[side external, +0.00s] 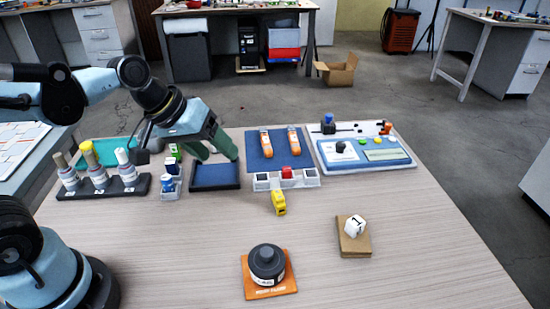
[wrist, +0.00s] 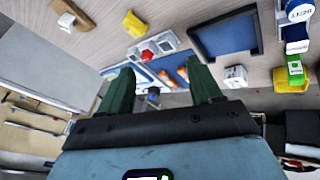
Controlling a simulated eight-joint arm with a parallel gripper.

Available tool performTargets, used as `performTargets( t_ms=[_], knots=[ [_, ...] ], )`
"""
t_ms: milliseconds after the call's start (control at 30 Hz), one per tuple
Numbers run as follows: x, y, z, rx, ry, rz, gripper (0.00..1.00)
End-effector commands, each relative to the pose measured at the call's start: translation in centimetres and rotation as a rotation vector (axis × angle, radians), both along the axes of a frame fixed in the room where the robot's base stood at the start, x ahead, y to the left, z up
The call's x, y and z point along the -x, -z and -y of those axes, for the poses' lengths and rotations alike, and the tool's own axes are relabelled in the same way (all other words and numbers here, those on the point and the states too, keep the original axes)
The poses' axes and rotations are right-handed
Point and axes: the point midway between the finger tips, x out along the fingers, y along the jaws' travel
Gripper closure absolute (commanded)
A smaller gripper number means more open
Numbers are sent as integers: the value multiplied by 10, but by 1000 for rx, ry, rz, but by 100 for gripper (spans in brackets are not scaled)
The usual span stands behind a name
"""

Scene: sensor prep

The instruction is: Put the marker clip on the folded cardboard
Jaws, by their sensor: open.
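A small yellow block-like piece (side external: 279,202), which may be the marker clip, lies on the table in front of the white sectioned holder. It also shows at the top of the wrist view (wrist: 133,23). The brown folded cardboard (side external: 352,247) lies flat at the table's right, with a white cube (side external: 355,226) bearing a black mark on it. In the wrist view the cardboard (wrist: 82,14) is at the top left. My gripper (side external: 213,153) is open and empty, its green fingers apart above the dark-framed blue tray (side external: 215,187), left of the yellow piece. Its fingers also show in the wrist view (wrist: 161,78).
The white holder (side external: 262,181) holds a red cube (side external: 286,172). Two orange tools lie on a blue mat (side external: 258,160) behind it. A control panel (side external: 365,152) stands back right. A black cylinder (side external: 266,260) sits on an orange base. A bottle rack (side external: 97,190) stands left. The front table is largely clear.

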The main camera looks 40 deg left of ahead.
Motion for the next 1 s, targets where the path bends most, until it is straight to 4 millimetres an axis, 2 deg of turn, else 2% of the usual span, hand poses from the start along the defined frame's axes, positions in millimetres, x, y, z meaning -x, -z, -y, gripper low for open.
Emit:
performTargets(
  t_ms=[100, 300, 1000],
  knots=[
    [18, 2, -18, -168, 103, 75, 36],
    [32, 5, -35, -342, 212, 139, 36],
    [33, 5, -38, -371, 232, 147, 36]
  ],
)
